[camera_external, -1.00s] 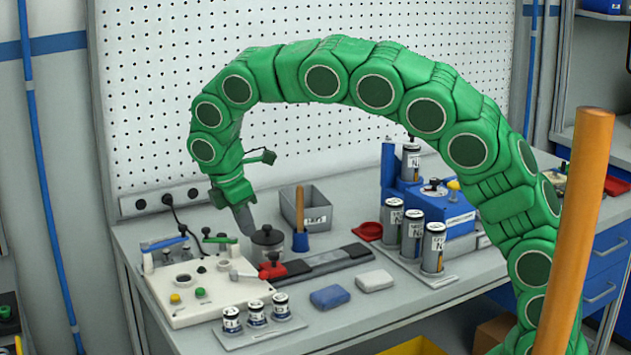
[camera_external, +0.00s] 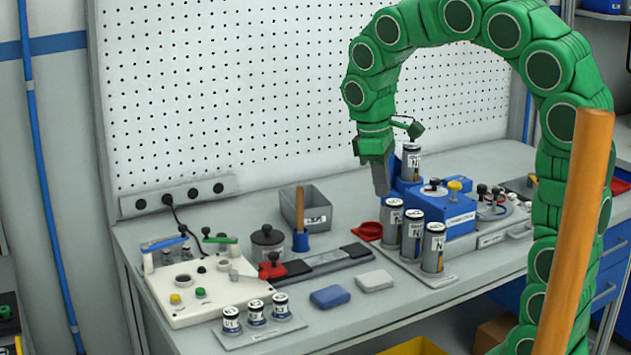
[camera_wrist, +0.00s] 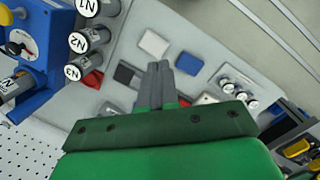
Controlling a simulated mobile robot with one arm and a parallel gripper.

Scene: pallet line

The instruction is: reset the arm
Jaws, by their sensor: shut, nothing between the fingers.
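My green arm arches over the right side of the workbench (camera_external: 330,335). My gripper (camera_external: 381,190) points down above the bench, close to the blue unit (camera_external: 450,212) and the grey cylinders (camera_external: 415,235) in front of it. It is shut and empty. In the wrist view the grey fingers of my gripper (camera_wrist: 161,68) lie together, with the bench surface beyond them. Whether the fingertips touch the blue unit cannot be told from the external view.
A control box (camera_external: 205,295), a lidded grey pot (camera_external: 267,243) and a grey bin (camera_external: 317,206) stand to the left. Blue (camera_external: 330,297) and pale (camera_external: 374,280) blocks lie near the front. An orange post (camera_external: 578,230) stands at the right. A perforated panel (camera_external: 240,80) backs the bench.

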